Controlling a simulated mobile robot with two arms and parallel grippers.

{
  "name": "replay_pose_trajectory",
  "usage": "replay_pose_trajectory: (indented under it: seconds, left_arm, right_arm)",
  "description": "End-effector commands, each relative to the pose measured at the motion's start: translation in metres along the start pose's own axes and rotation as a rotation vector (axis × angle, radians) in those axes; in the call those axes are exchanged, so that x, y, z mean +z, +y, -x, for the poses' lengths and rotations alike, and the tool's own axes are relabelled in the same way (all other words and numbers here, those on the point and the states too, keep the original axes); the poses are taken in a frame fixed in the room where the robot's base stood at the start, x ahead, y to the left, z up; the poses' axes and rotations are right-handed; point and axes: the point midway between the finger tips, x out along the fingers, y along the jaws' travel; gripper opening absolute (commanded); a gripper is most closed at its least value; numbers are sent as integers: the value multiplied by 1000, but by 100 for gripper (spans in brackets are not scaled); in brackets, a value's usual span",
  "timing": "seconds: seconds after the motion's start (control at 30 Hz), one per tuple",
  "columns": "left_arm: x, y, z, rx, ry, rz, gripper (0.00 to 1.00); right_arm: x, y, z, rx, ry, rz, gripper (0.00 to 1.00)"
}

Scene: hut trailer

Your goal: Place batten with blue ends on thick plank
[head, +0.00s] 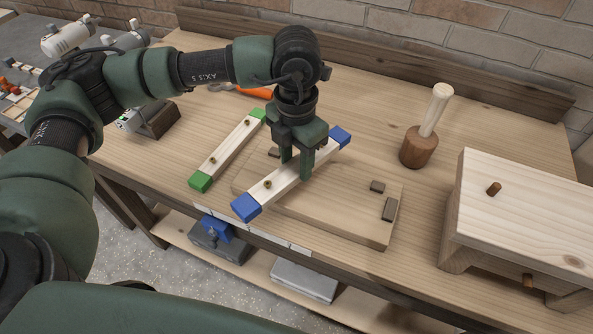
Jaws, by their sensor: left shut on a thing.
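The batten with blue ends (282,185) is pale wood with a blue block at each end and dark round plugs along it. My left gripper (296,172) points down and is shut on it near its middle. The thick plank (320,219) lies flat on the workbench with dark slots in its top. The batten is over the plank's left part, its near blue end jutting past the plank's edge. I cannot tell whether the batten touches the plank. My right gripper is not in view.
A batten with green ends (228,155) lies left of the plank on the workbench (350,115). A wooden mallet (420,143) stands behind right. A wooden stool-like piece (525,215) fills the right side. An orange-handled tool (252,92) lies behind my arm.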

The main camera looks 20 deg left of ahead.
Motion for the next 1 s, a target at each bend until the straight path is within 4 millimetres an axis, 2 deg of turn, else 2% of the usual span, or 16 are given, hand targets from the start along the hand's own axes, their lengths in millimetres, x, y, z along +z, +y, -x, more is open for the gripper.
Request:
replay_pose_trajectory:
  seconds: [0.37,0.8,0.83,0.9,1.0]
  left_arm:
    - [0,0,-43,1,1,0,0]
    - [0,0,-51,0,-1,0,0]
    - [0,0,-49,0,-1,0,49]
    - [0,0,-49,0,0,0,62]
    - [0,0,-49,0,0,0,62]
  right_arm:
    - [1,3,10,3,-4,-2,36]
    - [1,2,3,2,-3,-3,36]
    - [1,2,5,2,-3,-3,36]
    - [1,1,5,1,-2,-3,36]
    - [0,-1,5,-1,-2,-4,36]
